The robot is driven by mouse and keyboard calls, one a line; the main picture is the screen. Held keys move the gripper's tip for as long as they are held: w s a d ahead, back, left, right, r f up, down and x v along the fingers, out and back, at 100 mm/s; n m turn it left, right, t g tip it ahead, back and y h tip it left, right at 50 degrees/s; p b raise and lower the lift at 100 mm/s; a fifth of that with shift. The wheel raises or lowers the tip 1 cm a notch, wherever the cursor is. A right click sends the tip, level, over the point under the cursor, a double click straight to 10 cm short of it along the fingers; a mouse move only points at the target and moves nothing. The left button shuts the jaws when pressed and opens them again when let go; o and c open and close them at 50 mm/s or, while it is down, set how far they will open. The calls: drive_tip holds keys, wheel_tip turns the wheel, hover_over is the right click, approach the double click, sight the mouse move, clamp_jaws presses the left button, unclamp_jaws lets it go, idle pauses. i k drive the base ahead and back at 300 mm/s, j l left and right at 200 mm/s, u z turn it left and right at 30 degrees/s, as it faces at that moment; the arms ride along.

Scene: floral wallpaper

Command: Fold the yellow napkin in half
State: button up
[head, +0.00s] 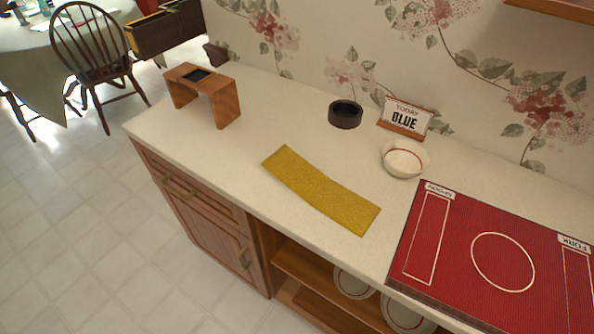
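The yellow napkin (320,190) lies on the pale countertop (240,137) in the head view, near the middle of the counter. It shows as a long, narrow strip running from upper left to lower right. It looks flat, with a slight bend along its length. From this view I cannot tell whether it is a single layer or doubled. Nothing touches it or lies on it. My gripper does not show in this view.
A wooden stand (205,92) is at the counter's left end. Behind the napkin are a dark round bowl (345,115), a small sign (405,119) and a white bowl (404,158). A red placemat (460,255) lies to the right. Counter around the napkin is clear.

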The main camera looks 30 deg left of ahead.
sight(299, 176)
drive_tip(key=j+u, duration=0.2)
drive_tip(key=j, duration=0.45)
drive_tip(key=j+u, duration=0.2)
drive_tip(key=j, duration=0.45)
drive_tip(key=i+j+u, duration=0.2)
drive_tip(key=j, duration=0.45)
